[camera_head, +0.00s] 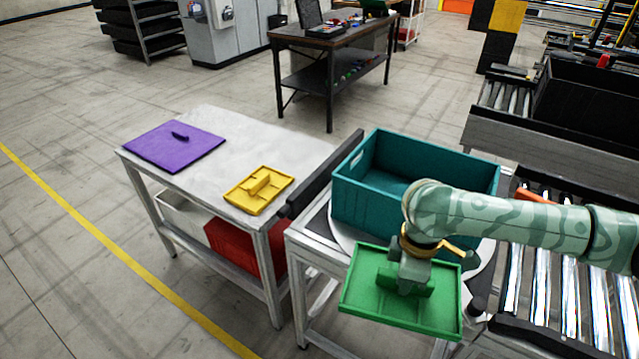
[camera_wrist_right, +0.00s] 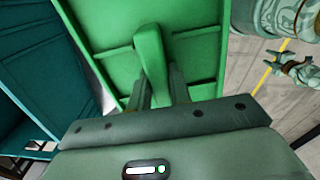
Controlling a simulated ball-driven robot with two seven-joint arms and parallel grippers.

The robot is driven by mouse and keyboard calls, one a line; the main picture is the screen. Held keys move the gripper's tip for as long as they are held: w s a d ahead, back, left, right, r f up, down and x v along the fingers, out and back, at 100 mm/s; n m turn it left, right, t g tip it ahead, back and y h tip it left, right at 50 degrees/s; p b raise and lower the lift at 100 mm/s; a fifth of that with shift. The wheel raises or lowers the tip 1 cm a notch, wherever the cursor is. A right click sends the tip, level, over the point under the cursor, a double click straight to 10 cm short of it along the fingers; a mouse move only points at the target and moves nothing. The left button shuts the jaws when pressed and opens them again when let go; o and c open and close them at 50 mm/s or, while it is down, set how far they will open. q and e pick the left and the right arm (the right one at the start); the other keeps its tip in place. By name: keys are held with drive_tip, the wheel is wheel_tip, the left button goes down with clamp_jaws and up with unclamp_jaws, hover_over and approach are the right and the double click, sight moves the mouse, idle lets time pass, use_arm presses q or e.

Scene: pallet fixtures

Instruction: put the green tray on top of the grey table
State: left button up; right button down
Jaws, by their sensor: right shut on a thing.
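The green tray (camera_head: 375,286) is held in my right gripper (camera_head: 404,284), in front of the teal crate in the head view. The gripper is shut on the tray's raised middle handle, which also shows between the fingers in the right wrist view (camera_wrist_right: 152,62). The tray looks roughly level; its height above the stand beneath cannot be told exactly. The grey table (camera_head: 240,145) stands to the left of the tray. A purple tray (camera_head: 172,148) lies at its far left and a yellow tray (camera_head: 258,190) near its front right. My left gripper is not in the head view.
The teal crate (camera_head: 365,208) sits on a stand right of the grey table. A dark bar (camera_head: 325,172) runs along the edge between them. A red bin (camera_head: 225,240) is on the table's lower shelf. The tabletop's back right is clear. Roller conveyors (camera_head: 570,300) lie at right.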

drive_tip(key=s+d+f+m, duration=0.2)
drive_tip(key=s+f+m, duration=0.2)
drive_tip(key=s+m, duration=0.6)
drive_tip(key=m, duration=0.4)
drive_tip(key=shift+s+d, duration=0.2)
